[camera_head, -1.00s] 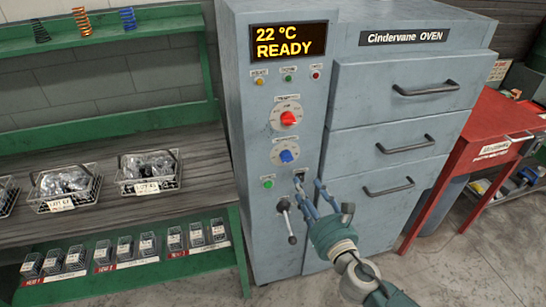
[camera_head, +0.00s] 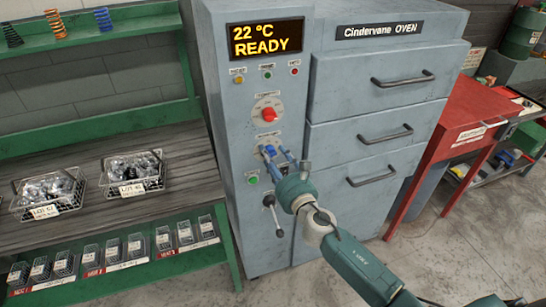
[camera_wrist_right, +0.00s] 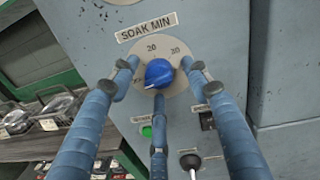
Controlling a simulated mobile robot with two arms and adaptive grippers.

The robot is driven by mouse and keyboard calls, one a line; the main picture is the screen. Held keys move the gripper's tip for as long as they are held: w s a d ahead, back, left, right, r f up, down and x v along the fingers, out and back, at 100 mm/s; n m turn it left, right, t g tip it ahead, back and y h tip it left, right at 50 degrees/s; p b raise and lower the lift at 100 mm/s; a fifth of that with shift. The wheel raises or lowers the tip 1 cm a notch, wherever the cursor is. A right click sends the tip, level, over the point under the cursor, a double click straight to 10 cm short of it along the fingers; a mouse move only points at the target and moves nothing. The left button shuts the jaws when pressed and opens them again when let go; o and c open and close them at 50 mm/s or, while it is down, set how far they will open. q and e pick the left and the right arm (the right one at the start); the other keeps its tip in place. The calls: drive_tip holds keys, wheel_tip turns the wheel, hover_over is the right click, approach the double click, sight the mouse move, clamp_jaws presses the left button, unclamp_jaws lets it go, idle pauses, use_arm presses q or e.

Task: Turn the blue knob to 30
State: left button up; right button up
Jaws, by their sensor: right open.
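The blue knob (camera_wrist_right: 158,73) sits on a pale round dial under a "SOAK MIN" label on the oven's front panel. In the right wrist view the numbers near the dial's top are small and partly hidden, so I cannot read the setting surely. My right gripper (camera_head: 272,152) is open, its fingers spread around the knob. In the right wrist view its three fingers (camera_wrist_right: 157,88) reach toward the dial at left, right and below. I cannot tell whether they touch the knob. In the head view the fingers largely cover the knob. My left gripper is not in view.
The oven (camera_head: 378,75) shows "22 °C READY" on its display (camera_head: 266,39). A red knob (camera_head: 268,115) is above the blue one; a green button (camera_wrist_right: 147,131) and a lever (camera_head: 273,212) are below. Wire baskets (camera_head: 133,188) stand on the left bench.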

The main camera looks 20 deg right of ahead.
drive_tip(key=shift+c, duration=0.5)
drive_tip(key=c, duration=1)
drive_tip(key=shift+c, duration=0.2)
